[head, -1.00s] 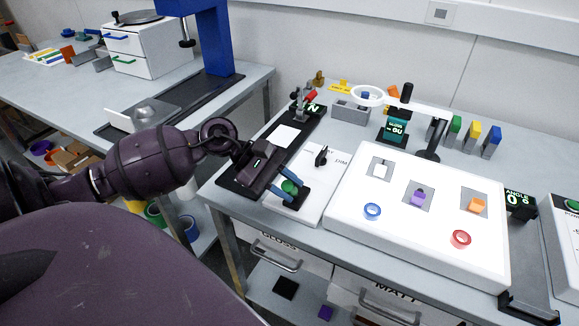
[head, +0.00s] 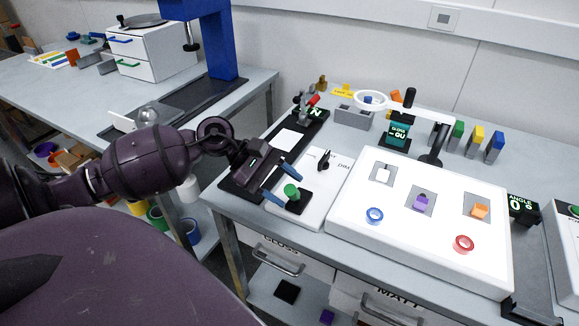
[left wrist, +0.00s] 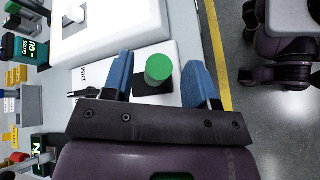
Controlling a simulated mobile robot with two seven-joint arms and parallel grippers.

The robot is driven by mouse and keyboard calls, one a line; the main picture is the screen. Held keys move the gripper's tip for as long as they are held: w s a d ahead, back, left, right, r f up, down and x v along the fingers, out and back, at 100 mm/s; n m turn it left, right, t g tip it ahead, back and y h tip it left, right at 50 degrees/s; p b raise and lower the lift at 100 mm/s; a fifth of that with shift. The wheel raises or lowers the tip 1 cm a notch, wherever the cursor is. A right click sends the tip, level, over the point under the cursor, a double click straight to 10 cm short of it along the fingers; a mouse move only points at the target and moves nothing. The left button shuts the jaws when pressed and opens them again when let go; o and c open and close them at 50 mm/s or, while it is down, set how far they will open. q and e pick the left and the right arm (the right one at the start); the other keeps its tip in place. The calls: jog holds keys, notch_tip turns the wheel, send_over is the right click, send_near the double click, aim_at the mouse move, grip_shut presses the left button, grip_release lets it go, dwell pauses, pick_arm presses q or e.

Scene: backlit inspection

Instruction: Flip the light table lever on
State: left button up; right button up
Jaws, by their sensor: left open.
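The light table (head: 400,250) is a white panel with a bright top, right of my left gripper. Beside it is a white control plate (head: 312,205) marked DIM. On the plate, a lever with a round green top (head: 291,191) stands on a black base; it also shows in the left wrist view (left wrist: 159,67). A black dial (head: 323,160) sits farther back on the plate. My left gripper (head: 281,182) is open, its blue fingers on either side of the green top, with gaps showing in the left wrist view (left wrist: 160,78). My right gripper is not in view.
A blue ring (head: 374,215), a red ring (head: 464,244) and small blocks lie on the light table. A ring magnifier (head: 370,100) and a gloss meter (head: 397,135) stand behind. Drawers (head: 275,258) are below the front edge.

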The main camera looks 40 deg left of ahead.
pick_arm(q)
jog(key=v, duration=0.9)
jog(key=shift+p, duration=0.35)
jog(key=shift+s+a+r, duration=0.1)
jog(key=shift+a+r, duration=0.05)
